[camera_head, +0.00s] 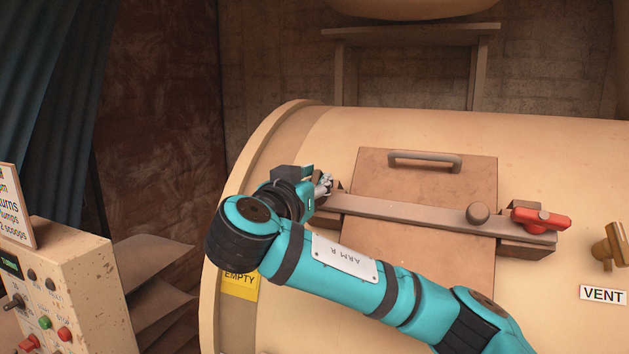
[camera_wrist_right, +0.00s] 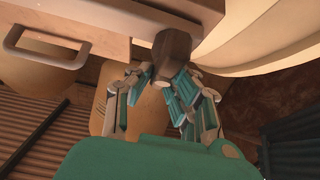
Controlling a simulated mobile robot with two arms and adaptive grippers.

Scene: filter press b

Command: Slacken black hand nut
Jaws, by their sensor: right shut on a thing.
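The black hand nut (camera_wrist_right: 173,50) shows in the right wrist view as a dark faceted block at the end of the clamp bar. My right gripper (camera_wrist_right: 163,80) is shut on it, with fingers on both sides of its near end. In the head view my right gripper (camera_head: 324,186) is at the left end of the clamp bar (camera_head: 400,206) and hides most or all of the nut. My left gripper is not in view.
The bar crosses a square hatch lid (camera_head: 430,178) with a handle (camera_head: 425,160) on a big cream drum (camera_head: 550,150). A red hand nut (camera_head: 540,219) is at the bar's right end. A brass valve (camera_head: 611,246) is farther right. A control box (camera_head: 65,285) stands at left.

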